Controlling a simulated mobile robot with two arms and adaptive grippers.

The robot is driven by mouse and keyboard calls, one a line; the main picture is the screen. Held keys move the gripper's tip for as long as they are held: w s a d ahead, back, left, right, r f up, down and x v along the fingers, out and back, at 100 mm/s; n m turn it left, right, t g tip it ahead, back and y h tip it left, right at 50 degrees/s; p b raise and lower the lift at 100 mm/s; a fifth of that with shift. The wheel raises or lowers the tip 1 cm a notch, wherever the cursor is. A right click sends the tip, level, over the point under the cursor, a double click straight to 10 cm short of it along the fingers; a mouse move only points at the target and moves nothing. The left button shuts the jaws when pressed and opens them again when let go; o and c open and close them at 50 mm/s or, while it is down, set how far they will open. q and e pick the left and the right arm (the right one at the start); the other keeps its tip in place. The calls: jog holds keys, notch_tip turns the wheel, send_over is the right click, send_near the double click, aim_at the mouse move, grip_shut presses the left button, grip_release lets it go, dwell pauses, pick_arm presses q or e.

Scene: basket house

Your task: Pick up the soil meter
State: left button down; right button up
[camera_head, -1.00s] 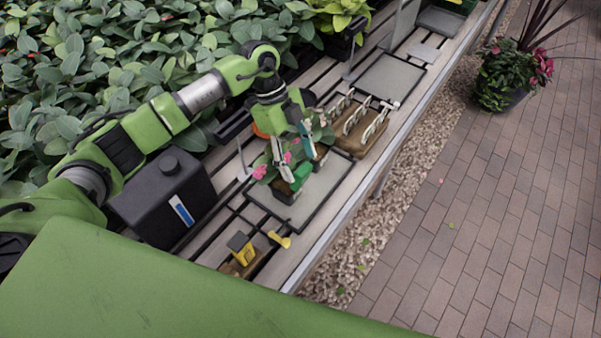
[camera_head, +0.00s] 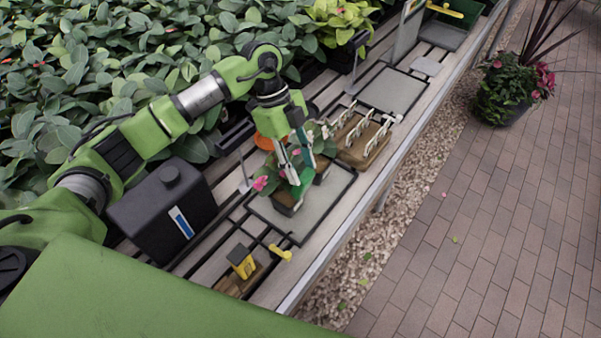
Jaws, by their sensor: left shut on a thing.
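A small green thing, seemingly the soil meter (camera_head: 299,188), stands among potted plants on a grey tray (camera_head: 322,208). Its lower end is at a dark pot (camera_head: 287,204) with pink flowers and leaves. My left gripper (camera_head: 297,172) points down from above, its fingers shut on the green thing. Leaves and the fingers hide part of it, so I cannot tell whether its tip is in the soil. My right gripper is not in view.
A black canister (camera_head: 163,212) stands left of the tray. A yellow and black item (camera_head: 242,262) and a yellow tool (camera_head: 280,252) lie in front. A wooden holder with white labels (camera_head: 362,138) is behind. An empty grey tray (camera_head: 393,90) lies farther back.

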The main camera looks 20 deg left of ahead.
pick_arm(q)
jog(key=s+d+r+b, duration=0.4)
jog(key=s+d+r, duration=0.5)
jog(key=s+r, duration=0.1)
jog(key=shift+s+r, duration=0.35)
jog(key=shift+r, duration=0.15)
